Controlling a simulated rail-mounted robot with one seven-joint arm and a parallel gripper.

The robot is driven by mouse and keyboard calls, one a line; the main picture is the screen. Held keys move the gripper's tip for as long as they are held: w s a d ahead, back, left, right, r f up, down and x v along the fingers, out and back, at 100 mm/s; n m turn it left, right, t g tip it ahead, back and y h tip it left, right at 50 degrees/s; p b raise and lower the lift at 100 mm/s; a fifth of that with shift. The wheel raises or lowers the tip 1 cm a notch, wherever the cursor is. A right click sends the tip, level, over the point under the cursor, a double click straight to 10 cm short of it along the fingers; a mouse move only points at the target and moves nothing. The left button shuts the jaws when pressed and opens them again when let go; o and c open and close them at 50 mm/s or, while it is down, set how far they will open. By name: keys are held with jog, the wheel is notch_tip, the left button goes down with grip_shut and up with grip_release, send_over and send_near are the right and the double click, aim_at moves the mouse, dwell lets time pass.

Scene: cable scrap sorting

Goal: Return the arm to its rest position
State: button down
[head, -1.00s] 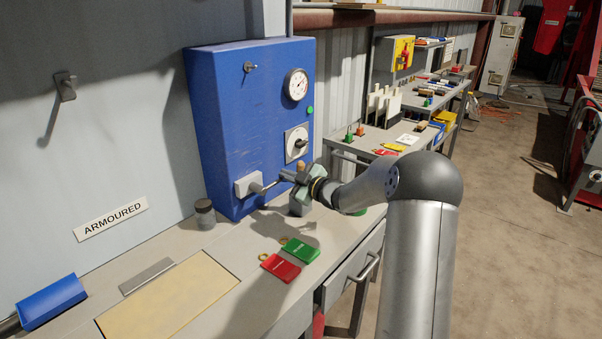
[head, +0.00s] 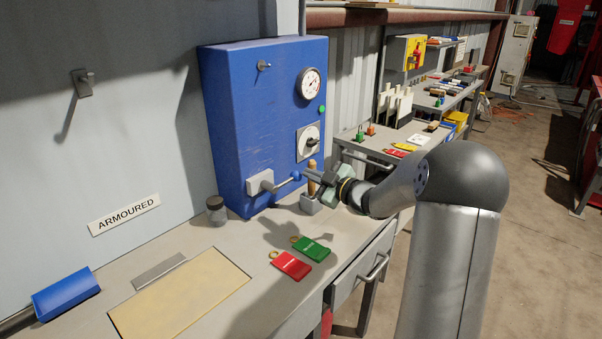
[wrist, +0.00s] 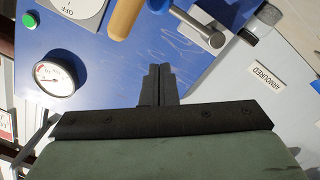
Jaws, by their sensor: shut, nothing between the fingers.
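My arm reaches in from the right in the head view. My gripper (head: 308,174) is shut and empty, just right of the blue knob (head: 296,176) of a lever on the blue cabinet (head: 245,130). A small gap seems to lie between the fingertips and the knob. In the wrist view my closed fingers (wrist: 158,72) point at the cabinet's blue face (wrist: 110,60). The metal lever (wrist: 192,27) shows ahead and to the right of them there.
A wooden handle (head: 311,180) stands in a grey block (head: 311,203) close by the gripper. A jar (head: 216,211), a red tag (head: 291,265) and a green tag (head: 311,248) are on the bench. A gauge (head: 310,83) and rotary switch (head: 308,142) are on the cabinet.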

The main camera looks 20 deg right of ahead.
jog(key=s+a+m+g+h+p, duration=0.2)
jog(key=s+a+m+g, duration=0.2)
jog(key=s, duration=0.9)
jog(key=s+a+m+g+h+p, duration=0.3)
jog(key=s+a+m+g, duration=0.1)
jog(key=s, duration=0.9)
jog(key=s+a+f+m+g+h+p, duration=0.1)
jog(key=s+a+g, duration=0.5)
jog(key=s, duration=0.8)
jog(key=m+g+h+p, duration=0.1)
jog(key=m+h, duration=0.1)
jog(key=m, duration=0.1)
jog(key=shift+a+p, duration=0.25)
jog(key=shift+p, duration=0.05)
notch_tip(320, 180, up, 13)
jog(key=d+m+p, duration=0.1)
jog(key=p, duration=1.1)
